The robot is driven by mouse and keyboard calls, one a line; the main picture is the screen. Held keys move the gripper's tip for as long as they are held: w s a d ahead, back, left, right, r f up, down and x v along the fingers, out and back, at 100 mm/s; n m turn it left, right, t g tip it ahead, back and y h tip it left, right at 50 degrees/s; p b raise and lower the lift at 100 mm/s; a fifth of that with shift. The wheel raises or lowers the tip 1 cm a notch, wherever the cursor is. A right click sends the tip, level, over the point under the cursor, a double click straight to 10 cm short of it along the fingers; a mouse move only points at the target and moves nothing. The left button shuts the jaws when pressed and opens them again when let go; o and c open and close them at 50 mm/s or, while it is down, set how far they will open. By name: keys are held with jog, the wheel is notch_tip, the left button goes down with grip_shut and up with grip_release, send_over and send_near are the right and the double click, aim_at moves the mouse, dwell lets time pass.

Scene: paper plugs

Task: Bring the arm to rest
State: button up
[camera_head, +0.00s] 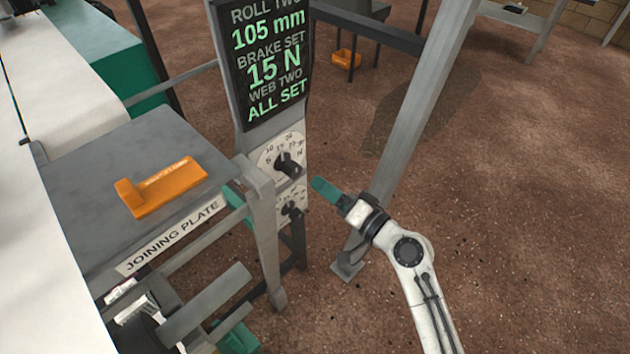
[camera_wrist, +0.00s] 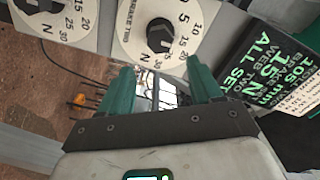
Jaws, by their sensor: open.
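My gripper (camera_head: 326,190) has green fingers and is at the end of my white arm, in the middle of the head view. It is just right of the panel with two dials and appears apart from them. In the wrist view my gripper (camera_wrist: 162,88) shows two green fingers spread apart with nothing held between them. The upper dial (camera_head: 288,162) has a black knob and numbers around it. The lower dial (camera_head: 290,207) is partly hidden at its left. Both dials show in the wrist view, one near the top centre (camera_wrist: 160,38) and one at top left (camera_wrist: 42,5).
A dark display (camera_head: 265,65) reads 105 mm, 15 N and ALL SET. An orange tool (camera_head: 165,185) lies on the grey joining plate (camera_head: 90,165). A slanted grey post (camera_head: 420,100) stands beside my arm. Brown floor is open at the right.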

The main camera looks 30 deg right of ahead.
jog(key=shift+s+d, duration=0.1)
jog(key=shift+s, duration=0.3)
jog(key=s+a+f+n+g+p, duration=0.2)
jog(key=s+n+g+p, duration=0.15)
jog(key=s, duration=0.25)
jog(key=s+a+f+n+g+p, duration=0.1)
jog(key=s+f+n+g+p, duration=0.15)
jog(key=s+g, duration=0.3)
jog(key=s+d+r+n+g+h+p, duration=0.1)
jog(key=s+d+g+h, duration=0.2)
jog(key=s, duration=0.5)
jog(key=s+d+n+g+h+p, duration=0.1)
jog(key=s+d+g+h+p, duration=0.1)
jog(key=s, duration=0.7)
jog(key=shift+d+r+g+h, duration=0.4)
jog(key=shift+d+g, duration=0.5)
jog(key=shift+g, duration=0.2)
